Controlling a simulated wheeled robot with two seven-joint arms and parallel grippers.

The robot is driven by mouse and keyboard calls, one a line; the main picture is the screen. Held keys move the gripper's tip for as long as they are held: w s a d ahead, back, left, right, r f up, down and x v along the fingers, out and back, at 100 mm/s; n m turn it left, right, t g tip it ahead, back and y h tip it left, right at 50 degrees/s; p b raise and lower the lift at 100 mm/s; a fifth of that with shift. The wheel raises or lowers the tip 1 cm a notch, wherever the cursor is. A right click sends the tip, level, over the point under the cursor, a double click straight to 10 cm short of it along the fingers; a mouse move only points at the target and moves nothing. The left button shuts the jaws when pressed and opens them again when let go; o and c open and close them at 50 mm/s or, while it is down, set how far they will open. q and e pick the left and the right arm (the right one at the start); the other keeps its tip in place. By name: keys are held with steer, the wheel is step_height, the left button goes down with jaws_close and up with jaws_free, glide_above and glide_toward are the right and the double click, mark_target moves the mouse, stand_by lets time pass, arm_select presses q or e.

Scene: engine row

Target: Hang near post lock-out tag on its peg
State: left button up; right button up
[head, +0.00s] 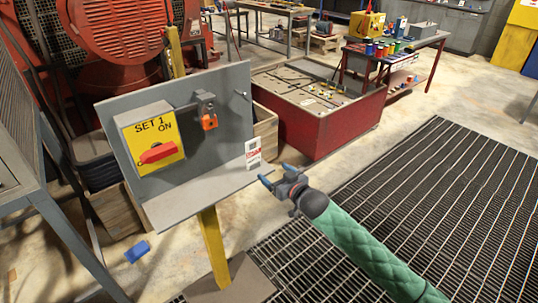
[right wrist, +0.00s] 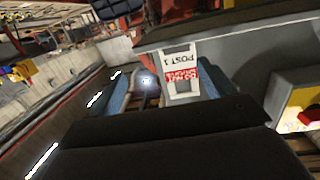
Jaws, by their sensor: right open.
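The lock-out tag (head: 253,153), white with a red band, stands upright near the right end of the grey ledge (head: 205,193) of the near post. In the right wrist view the tag (right wrist: 181,72) appears upside down, reading POST 1. A thin peg (head: 241,94) sticks out of the grey back panel (head: 225,125) at its upper right, with nothing on it. My right gripper (head: 277,179) is open just right of the ledge, below the tag. In the wrist view its blue fingertips (right wrist: 165,92) show, the tag beyond them nearer the right finger. My left gripper is out of view.
The panel bears a yellow SET 1 switch box (head: 151,137) with a red handle and a hasp with an orange padlock (head: 208,121). A red crate-like bench (head: 315,140) stands behind. A blue block (head: 137,252) lies on the floor. Floor grating (head: 440,190) at right is clear.

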steer(key=n+y, duration=0.1)
steer(key=y, duration=0.1)
glide_toward(253, 154)
step_height(253, 154, up, 3)
steer(key=w, duration=0.1)
steer(key=p+x, duration=0.3)
steer(key=x, duration=0.4)
steer(key=shift+s+a, duration=0.1)
arm_select(q)
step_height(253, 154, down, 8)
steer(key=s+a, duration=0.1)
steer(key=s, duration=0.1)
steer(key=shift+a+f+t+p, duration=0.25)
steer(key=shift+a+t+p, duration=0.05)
steer(key=shift+p, duration=0.05)
arm_select(e)
steer(key=shift+w+a+f, duration=0.2)
steer(key=shift+w+a, duration=0.05)
steer(key=shift+w, duration=0.15)
steer(key=c, duration=1.1)
steer(key=shift+o, duration=0.2)
